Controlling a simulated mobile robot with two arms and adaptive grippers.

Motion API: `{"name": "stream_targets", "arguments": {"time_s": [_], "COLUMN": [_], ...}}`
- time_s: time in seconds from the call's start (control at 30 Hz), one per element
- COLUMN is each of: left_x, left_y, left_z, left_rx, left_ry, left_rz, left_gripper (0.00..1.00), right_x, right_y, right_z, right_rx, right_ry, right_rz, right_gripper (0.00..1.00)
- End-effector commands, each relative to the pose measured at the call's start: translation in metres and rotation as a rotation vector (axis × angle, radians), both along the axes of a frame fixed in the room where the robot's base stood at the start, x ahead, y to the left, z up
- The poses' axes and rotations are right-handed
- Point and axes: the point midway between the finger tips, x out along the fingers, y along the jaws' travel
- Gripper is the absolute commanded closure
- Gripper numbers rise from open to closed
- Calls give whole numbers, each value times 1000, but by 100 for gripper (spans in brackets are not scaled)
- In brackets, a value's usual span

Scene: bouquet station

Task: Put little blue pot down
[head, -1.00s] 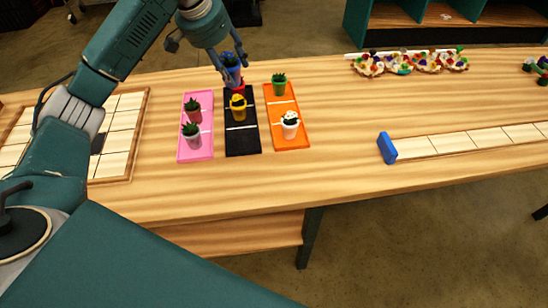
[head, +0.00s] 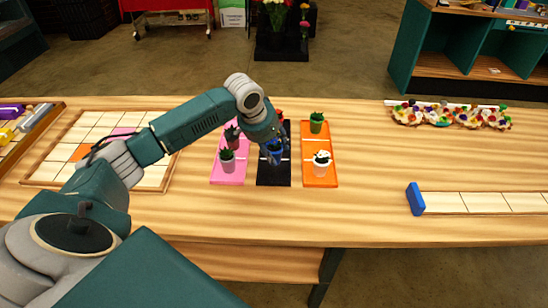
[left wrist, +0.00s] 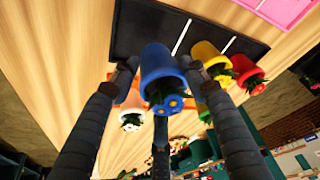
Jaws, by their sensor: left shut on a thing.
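The little blue pot (head: 275,157), with a blue flower and green leaves, is in my left gripper (head: 272,141). In the left wrist view the blue pot (left wrist: 158,62) sits between the dark fingers of this gripper (left wrist: 160,80). It is at the front part of the black tray (head: 273,182); I cannot tell whether its base touches the tray. A red pot (head: 280,116) stands at the tray's back. A yellow pot (left wrist: 208,60) stands between the blue and red pots in the left wrist view; my gripper hides it in the head view. My right gripper is out of view.
The table front is clear.

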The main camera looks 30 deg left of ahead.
Motion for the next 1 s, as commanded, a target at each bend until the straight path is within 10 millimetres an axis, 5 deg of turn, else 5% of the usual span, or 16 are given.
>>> {"name": "stream_targets", "arguments": {"time_s": [0.3, 0.7, 0.73, 0.8, 1.0], "left_x": [0, 0, -1, 0, -1], "left_y": [0, 0, 0, 0, 0], "left_z": [-39, -45, -46, -46, -46], "left_rx": [-1, 0, 0, 0, 0], "left_ry": [-1, -1, 1, 1, 1], "left_rz": [1, 0, 0, 0, 0], "left_gripper": [94, 94, 52, 38, 36], "right_x": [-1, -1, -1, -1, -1], "right_y": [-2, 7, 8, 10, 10], "right_z": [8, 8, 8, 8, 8], "right_rx": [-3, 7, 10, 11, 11], "right_ry": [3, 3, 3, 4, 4], "right_rz": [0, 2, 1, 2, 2], "right_gripper": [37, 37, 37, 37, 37]}}
